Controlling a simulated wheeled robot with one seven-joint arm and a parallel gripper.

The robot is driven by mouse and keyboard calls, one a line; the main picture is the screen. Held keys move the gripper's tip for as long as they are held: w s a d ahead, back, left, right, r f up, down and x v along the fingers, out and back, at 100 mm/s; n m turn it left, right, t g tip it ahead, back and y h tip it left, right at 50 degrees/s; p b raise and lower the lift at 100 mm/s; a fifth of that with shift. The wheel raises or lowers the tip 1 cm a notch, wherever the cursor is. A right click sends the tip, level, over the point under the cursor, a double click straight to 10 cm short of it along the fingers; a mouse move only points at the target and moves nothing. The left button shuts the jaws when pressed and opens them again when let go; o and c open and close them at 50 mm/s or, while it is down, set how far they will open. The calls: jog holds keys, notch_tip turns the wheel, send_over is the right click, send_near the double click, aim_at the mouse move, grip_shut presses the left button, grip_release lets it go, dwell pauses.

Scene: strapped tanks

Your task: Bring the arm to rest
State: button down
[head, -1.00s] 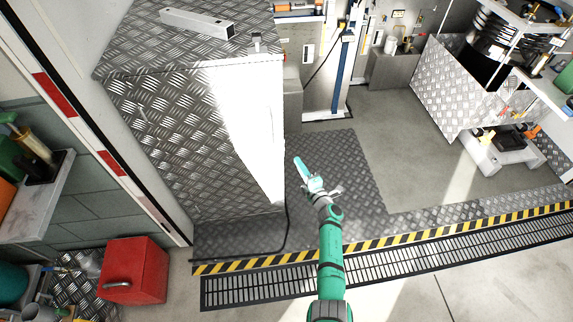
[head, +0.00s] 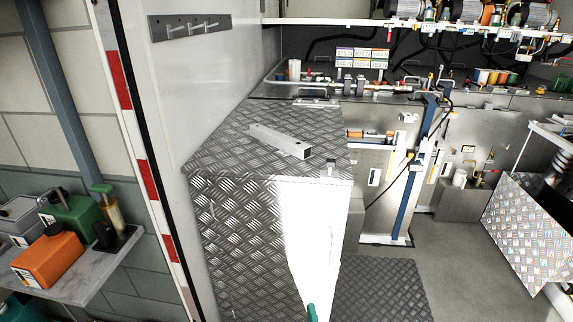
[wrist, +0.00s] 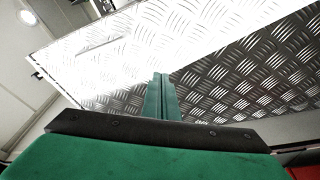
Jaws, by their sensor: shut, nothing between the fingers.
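My gripper (wrist: 161,98) shows in the wrist view as two green fingers pressed together, with nothing between them. The fingers point at the side of a diamond-plate metal cabinet (wrist: 235,70), which fills much of that view and is brightly lit on part of it. In the head view only a small teal tip of my arm shows at the bottom edge, in front of the cabinet (head: 245,235). The rest of the arm is out of that view. I cannot tell from these views whether the fingertips touch the cabinet.
A grey square metal bar (head: 280,141) lies on the cabinet top. At the left, a shelf (head: 95,275) holds an orange container (head: 47,260) and a green one (head: 75,217). A tilted diamond-plate box (head: 525,230) stands at the right. Grey floor (head: 455,275) is clear between.

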jog(key=s+a+r+m+h, duration=0.1)
jog(key=s+a+m, duration=0.25)
jog(key=s, duration=0.45)
jog(key=s+a+r+m+g+h, duration=0.1)
jog(key=s+a+m, duration=0.2)
jog(key=s+a, duration=0.3)
jog(key=s+a+m+h, duration=0.1)
jog(key=s+a+m, duration=0.2)
jog(key=s, duration=0.6)
jog(key=s+d+r+m+g, duration=0.1)
jog(key=s+d+r+m, duration=0.1)
jog(key=s+r, duration=0.6)
jog(key=s+d+r+m+g+y, duration=0.1)
jog(key=s+r+m+g, duration=0.1)
jog(key=s+r, duration=0.6)
jog(key=s, duration=0.7)
jog(key=shift+s+d, duration=0.3)
jog(key=shift+d, duration=0.05)
jog(key=shift+w, duration=0.25)
jog(key=shift+s+a, duration=0.1)
jog(key=shift+a, duration=0.05)
jog(key=shift+s, duration=0.1)
